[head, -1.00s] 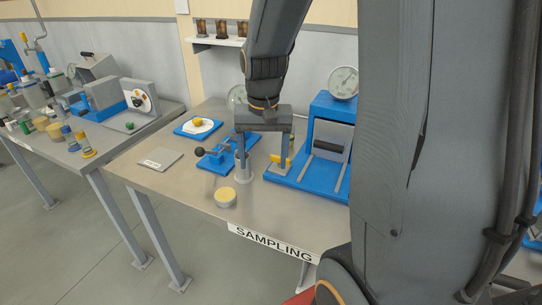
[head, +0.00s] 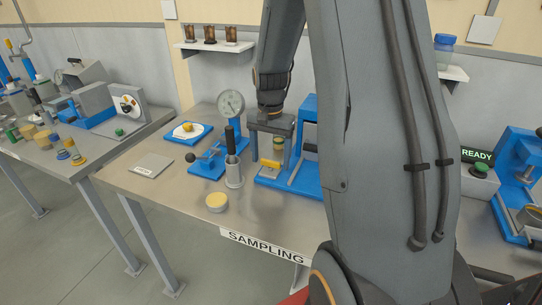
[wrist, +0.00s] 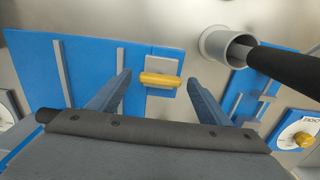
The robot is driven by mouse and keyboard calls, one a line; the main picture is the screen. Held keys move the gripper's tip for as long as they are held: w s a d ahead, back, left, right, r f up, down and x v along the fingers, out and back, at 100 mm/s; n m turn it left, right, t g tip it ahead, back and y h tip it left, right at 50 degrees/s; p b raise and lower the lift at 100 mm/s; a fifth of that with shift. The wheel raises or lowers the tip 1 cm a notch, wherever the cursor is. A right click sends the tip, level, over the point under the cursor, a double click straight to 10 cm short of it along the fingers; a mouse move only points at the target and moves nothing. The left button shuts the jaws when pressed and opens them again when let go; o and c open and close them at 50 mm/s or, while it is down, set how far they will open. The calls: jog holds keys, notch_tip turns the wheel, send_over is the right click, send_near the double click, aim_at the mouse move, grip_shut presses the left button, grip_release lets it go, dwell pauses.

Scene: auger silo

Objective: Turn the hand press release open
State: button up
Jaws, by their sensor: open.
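The hand press is a blue frame and base (head: 300,190) on the sampling bench, partly hidden behind my arm. Its release is a yellow bar handle on a small grey block at the base's edge, clear in the wrist view (wrist: 160,79). In the head view, the release and my gripper (head: 271,160) overlap, with yellow showing between the fingers. My gripper is open and empty above it. In the wrist view the handle lies between the two fingertips (wrist: 158,80), its length running from one finger toward the other. No contact shows, and the remaining height is unclear.
A grey cup holding a black-handled tool (head: 234,175) stands close left of the press; the black handle also juts into the wrist view (wrist: 285,70). A dial gauge (head: 231,103), blue fixtures and a yellow-topped tin (head: 217,202) are nearby. The bench front is mostly clear.

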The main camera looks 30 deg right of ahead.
jog(key=shift+f, duration=0.1)
jog(key=c, duration=1)
jog(key=shift+c, duration=0.2)
